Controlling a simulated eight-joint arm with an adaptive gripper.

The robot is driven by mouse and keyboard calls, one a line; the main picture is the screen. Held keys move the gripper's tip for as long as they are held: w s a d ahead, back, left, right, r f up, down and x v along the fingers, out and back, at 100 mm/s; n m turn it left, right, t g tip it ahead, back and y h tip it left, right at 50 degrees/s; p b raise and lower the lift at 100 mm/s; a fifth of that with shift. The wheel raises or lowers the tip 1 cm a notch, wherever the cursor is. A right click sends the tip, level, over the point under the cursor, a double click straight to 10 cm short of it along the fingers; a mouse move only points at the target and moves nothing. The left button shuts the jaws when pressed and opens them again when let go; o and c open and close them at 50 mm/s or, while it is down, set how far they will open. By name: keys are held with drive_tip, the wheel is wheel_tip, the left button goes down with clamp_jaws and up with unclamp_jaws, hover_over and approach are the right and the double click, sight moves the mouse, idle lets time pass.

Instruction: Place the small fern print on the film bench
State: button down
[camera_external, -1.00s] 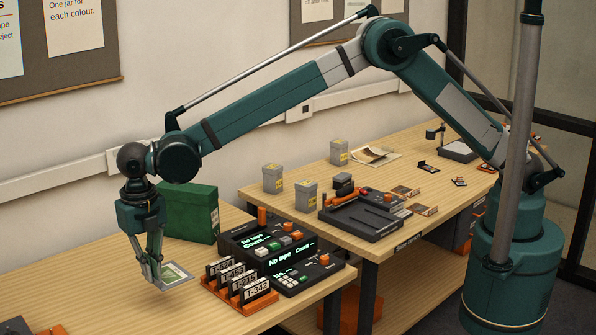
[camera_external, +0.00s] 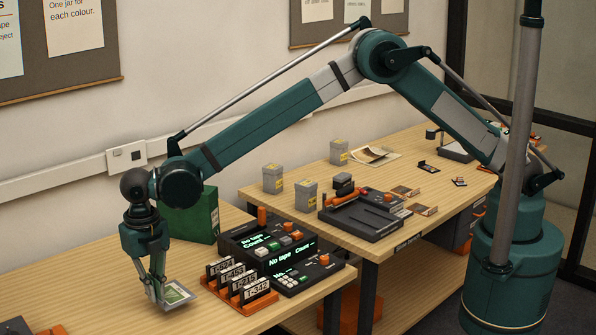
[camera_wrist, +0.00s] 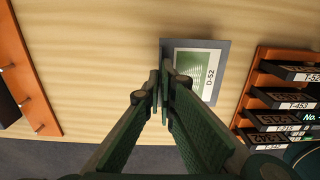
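The small fern print (camera_external: 179,293) is a green picture in a grey mount. In the wrist view it (camera_wrist: 200,58) carries a label reading D-52. A second wooden bench (camera_external: 430,150) stands behind to the right. Its front-edge label (camera_external: 408,244) is too small to read surely, so I cannot confirm which is the film bench.
An orange rack of labelled tapes (camera_external: 240,285) stands just right of the print. Tape decks (camera_external: 290,262) and a green box (camera_external: 192,215) are behind. The farther bench holds grey canisters (camera_external: 306,195), a dark tray machine (camera_external: 360,220) and small prints, with bare wood between.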

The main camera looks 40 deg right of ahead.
drive_tip(key=shift+f, duration=1.85)
drive_tip(key=shift+f+b, duration=0.2)
drive_tip(key=shift+b, duration=0.15)
drive_tip(key=c, duration=2.7)
unclamp_jaws()
drive_tip(key=shift+r, duration=0.2)
drive_tip(key=shift+r+p, duration=0.75)
drive_tip(key=shift+r, duration=5.25)
